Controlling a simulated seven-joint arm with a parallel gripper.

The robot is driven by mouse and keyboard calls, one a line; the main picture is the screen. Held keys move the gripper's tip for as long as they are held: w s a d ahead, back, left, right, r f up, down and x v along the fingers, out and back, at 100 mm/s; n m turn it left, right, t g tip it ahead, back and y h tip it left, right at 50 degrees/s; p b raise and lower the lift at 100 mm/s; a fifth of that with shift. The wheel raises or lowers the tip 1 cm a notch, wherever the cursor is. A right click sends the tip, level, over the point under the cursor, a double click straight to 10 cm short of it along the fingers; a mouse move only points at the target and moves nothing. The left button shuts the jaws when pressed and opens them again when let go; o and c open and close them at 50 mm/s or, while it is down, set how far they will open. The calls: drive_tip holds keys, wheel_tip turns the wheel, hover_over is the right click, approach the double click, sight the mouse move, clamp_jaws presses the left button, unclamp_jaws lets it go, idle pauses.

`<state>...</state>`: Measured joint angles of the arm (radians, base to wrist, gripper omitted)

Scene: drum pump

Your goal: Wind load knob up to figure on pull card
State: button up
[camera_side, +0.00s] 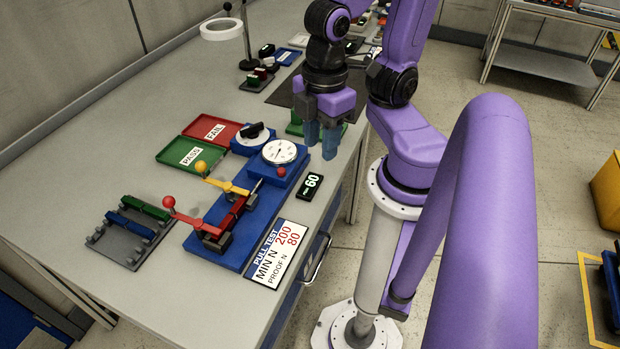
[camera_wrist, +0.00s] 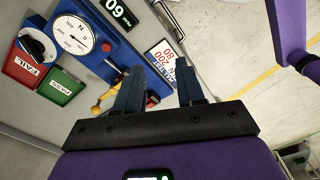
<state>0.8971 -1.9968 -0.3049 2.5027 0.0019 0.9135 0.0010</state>
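The load knob (camera_side: 254,131) is black, on a round pale plate with a blue base, behind the dial gauge (camera_side: 280,152). The knob also shows at the upper left of the wrist view (camera_wrist: 34,46), beside the white dial (camera_wrist: 74,35). A small black display (camera_side: 310,185) reads 60. My gripper (camera_side: 322,144) is above the table, right of the dial, apart from the knob. Its blue fingers (camera_wrist: 158,66) are open and empty.
The blue pull fixture (camera_side: 225,230) carries a red-knobbed lever (camera_side: 185,213) and a yellow one (camera_side: 220,180). A green PASS tray (camera_side: 178,161) and red FAIL tray (camera_side: 202,120) lie behind. A grey rack (camera_side: 120,255) holds green and blue parts. A ring lamp (camera_side: 221,28) stands farther back.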

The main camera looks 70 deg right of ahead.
idle(0.4)
drive_tip(key=w+a+r+h, duration=0.1)
drive_tip(key=w, duration=0.7)
drive_tip(key=r+m+g+h, duration=0.1)
drive_tip(key=g+h, duration=0.2)
hover_over(251, 126)
drive_tip(key=w+a, duration=0.4)
drive_tip(key=a, duration=0.2)
drive_tip(key=x, duration=1.7)
drive_tip(key=shift+w+d+f, duration=0.1)
drive_tip(key=shift+d, duration=0.05)
clamp_jaws()
